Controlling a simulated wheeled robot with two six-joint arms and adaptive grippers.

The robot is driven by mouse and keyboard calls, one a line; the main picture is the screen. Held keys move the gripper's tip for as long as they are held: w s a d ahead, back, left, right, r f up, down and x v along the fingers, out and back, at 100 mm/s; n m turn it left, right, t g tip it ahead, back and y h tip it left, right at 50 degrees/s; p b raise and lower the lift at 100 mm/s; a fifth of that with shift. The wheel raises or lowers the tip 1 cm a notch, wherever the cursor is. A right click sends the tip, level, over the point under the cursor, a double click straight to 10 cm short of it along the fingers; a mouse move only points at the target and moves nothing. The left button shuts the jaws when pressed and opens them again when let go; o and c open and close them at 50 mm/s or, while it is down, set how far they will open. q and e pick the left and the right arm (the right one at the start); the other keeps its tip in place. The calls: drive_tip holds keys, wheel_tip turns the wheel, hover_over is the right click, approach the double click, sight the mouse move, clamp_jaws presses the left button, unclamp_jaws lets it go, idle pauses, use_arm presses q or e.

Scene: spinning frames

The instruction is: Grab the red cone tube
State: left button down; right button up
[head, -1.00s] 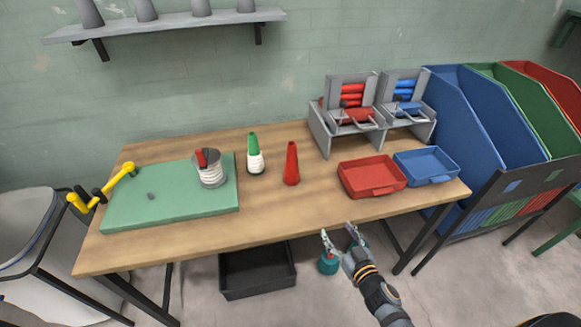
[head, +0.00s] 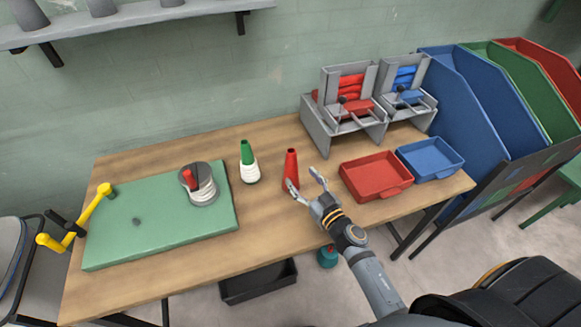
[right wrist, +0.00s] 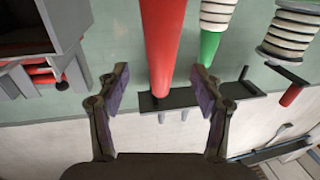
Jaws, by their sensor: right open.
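The red cone tube (head: 291,166) stands upright on the wooden table, bare of thread. My right gripper (head: 306,180) is open just in front of it and slightly to its right; one fingertip overlaps the cone's lower edge in the head view. In the right wrist view the red cone (right wrist: 163,45) shows between the spread fingers (right wrist: 160,90), and I cannot tell if they touch it. My left gripper is not in view.
A green cone with white thread (head: 249,166) stands left of the red cone. Red (head: 385,190) and blue trays (head: 452,168) lie to the right. Grey racks (head: 318,132) stand behind.

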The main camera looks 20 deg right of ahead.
sight(295, 171)
drive_tip(key=shift+x, duration=1.25)
drive_tip(key=x, duration=0.4)
drive_tip(key=shift+w+a+f, duration=0.15)
drive_tip(key=shift+f, duration=0.1)
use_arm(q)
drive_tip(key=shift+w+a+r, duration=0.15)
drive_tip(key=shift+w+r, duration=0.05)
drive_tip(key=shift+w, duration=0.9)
use_arm(e)
drive_tip(key=shift+c, duration=1.2)
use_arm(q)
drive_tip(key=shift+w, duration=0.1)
use_arm(e)
drive_tip(key=c, duration=1)
